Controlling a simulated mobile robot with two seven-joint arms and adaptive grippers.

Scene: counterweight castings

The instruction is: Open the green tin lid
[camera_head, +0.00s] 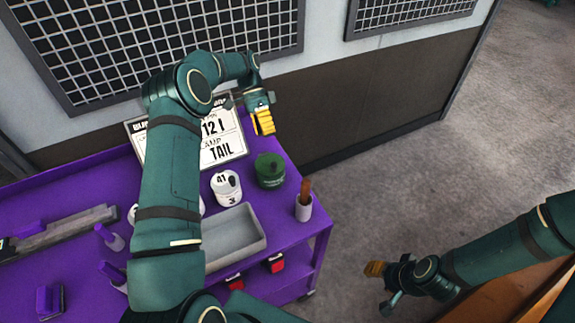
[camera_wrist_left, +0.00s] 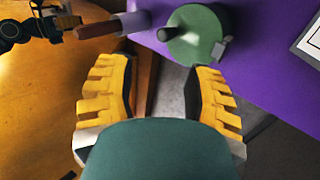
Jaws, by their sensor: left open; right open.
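The green tin (camera_head: 270,172) stands upright near the back right of the purple cart top, with its lid on and a dark knob on the lid. It also shows in the left wrist view (camera_wrist_left: 196,40), past the fingers at the top. My left gripper (camera_head: 263,122) is open and empty, behind and above the tin, apart from it. Its yellow fingers show in the left wrist view (camera_wrist_left: 162,75). My right gripper (camera_head: 374,269) is open and away from the cart, at the lower right. It also shows at the top left of the wrist view (camera_wrist_left: 62,22).
A printed sign (camera_head: 225,145) is behind. The purple cart top (camera_head: 80,190) carries several purple-handled items.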

